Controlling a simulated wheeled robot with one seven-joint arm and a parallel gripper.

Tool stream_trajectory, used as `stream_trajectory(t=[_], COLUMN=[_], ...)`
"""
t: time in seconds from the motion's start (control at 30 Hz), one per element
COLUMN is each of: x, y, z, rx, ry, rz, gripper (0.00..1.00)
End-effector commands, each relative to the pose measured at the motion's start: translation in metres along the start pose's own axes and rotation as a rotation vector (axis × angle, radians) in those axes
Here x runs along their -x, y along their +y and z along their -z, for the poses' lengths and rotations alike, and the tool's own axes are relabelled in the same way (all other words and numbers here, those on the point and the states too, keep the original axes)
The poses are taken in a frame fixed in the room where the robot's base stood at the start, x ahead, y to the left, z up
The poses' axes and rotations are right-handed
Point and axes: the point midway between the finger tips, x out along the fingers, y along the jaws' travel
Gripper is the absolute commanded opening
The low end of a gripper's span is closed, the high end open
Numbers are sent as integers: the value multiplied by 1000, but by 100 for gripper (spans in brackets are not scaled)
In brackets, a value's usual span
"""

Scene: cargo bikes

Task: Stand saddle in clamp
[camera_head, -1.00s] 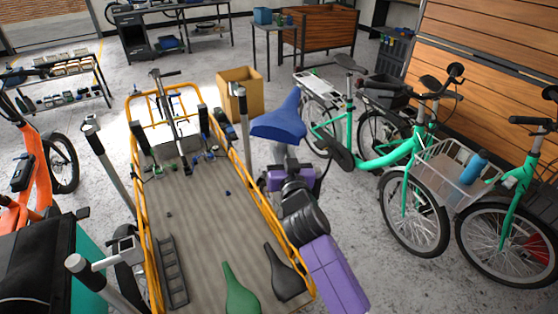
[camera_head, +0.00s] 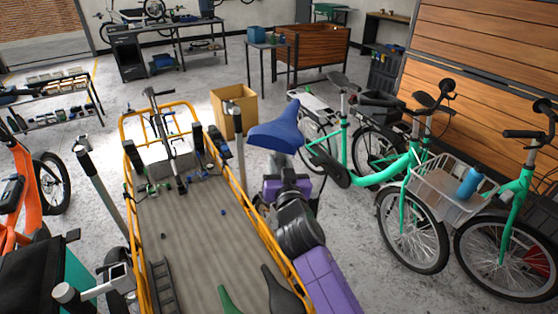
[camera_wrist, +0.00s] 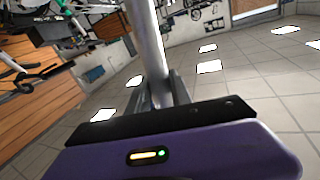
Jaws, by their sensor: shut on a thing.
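A blue saddle (camera_head: 276,130) is held up above the right rail of a yellow-framed cargo bed (camera_head: 190,235). My gripper (camera_head: 283,168) is below the saddle. In the wrist view its fingers (camera_wrist: 160,95) are shut on the saddle's silver post (camera_wrist: 149,45). The saddle's top does not show there. A silver clamp-like fitting (camera_head: 118,274) sits on a post at the bed's lower left. I cannot tell which one is the task's clamp.
A green saddle (camera_head: 229,301) and a black saddle (camera_head: 283,292) lie at the bed's near end. A cardboard box (camera_head: 233,112) stands beyond the held saddle. Green bikes (camera_head: 400,175) stand close on the right, an orange bike (camera_head: 18,190) on the left. Small loose parts lie on the bed.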

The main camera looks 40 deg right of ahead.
Motion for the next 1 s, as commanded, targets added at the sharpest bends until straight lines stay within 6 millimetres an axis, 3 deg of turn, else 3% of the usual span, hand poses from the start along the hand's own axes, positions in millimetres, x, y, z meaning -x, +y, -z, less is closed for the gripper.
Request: stream_trajectory(t=[0.3, 1.0], x=[0, 0], y=[2, 10], z=[-19, -15], rx=[1, 55], ry=[5, 5], rz=[2, 1], gripper=[0, 0])
